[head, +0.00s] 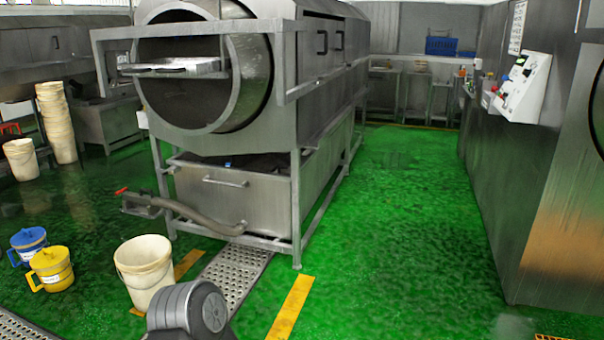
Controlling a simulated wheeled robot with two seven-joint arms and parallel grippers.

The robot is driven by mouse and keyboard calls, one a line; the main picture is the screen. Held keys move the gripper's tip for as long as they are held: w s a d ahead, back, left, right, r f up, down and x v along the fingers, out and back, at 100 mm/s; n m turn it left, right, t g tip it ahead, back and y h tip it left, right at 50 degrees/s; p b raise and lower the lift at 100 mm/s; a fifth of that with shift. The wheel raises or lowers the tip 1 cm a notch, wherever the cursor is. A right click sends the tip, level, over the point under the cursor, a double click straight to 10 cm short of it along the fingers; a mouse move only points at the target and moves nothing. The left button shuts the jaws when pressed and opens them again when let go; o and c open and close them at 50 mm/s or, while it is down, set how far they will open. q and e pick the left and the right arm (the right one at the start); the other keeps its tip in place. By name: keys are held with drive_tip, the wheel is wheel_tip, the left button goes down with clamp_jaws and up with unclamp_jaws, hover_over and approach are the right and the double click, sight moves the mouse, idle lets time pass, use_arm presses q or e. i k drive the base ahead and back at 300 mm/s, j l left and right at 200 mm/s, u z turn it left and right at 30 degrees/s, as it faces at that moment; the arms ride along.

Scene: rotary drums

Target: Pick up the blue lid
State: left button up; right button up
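A blue lidded container (28,244), like a mug with a side handle and a pale band, stands on the green floor at the far left. Its top is blue and looks like the blue lid (27,236); I cannot tell clearly where lid and body meet. A similar yellow container (52,268) stands in front of it, slightly to the right, close or touching. Neither of my grippers shows in the head view. A grey rounded link at the bottom edge seems to be part of my own arm.
A white bucket (144,268) stands right of the yellow container. A large steel rotary drum machine (207,80) with a hose (190,212) fills the middle. Stacked buckets (56,120) stand at the back left. A control panel (524,88) is at right. The green aisle (400,220) is clear.

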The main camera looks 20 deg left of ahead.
sight(26, 236)
drive_tip(key=j, duration=0.55)
drive_tip(key=j+u, duration=0.15)
drive_tip(key=j, duration=0.95)
drive_tip(key=i+j+u, duration=0.15)
drive_tip(key=j, duration=0.95)
drive_tip(key=i+j+u, duration=0.15)
drive_tip(key=j, duration=0.9)
drive_tip(key=i+j, duration=0.1)
drive_tip(key=j, duration=0.45)
drive_tip(key=j+u, duration=0.15)
drive_tip(key=j, duration=0.35)
drive_tip(key=i+j, duration=0.15)
drive_tip(key=j, duration=0.35)
drive_tip(key=i+j+u, duration=0.1)
drive_tip(key=j, duration=0.45)
drive_tip(key=i+j+u, duration=0.1)
drive_tip(key=j, duration=0.4)
drive_tip(key=i+j, duration=0.2)
drive_tip(key=j, duration=0.3)
drive_tip(key=i+j+u, duration=0.1)
drive_tip(key=j, duration=0.4)
drive_tip(key=i+j+u, duration=0.1)
drive_tip(key=j, duration=0.4)
drive_tip(key=i, duration=0.1)
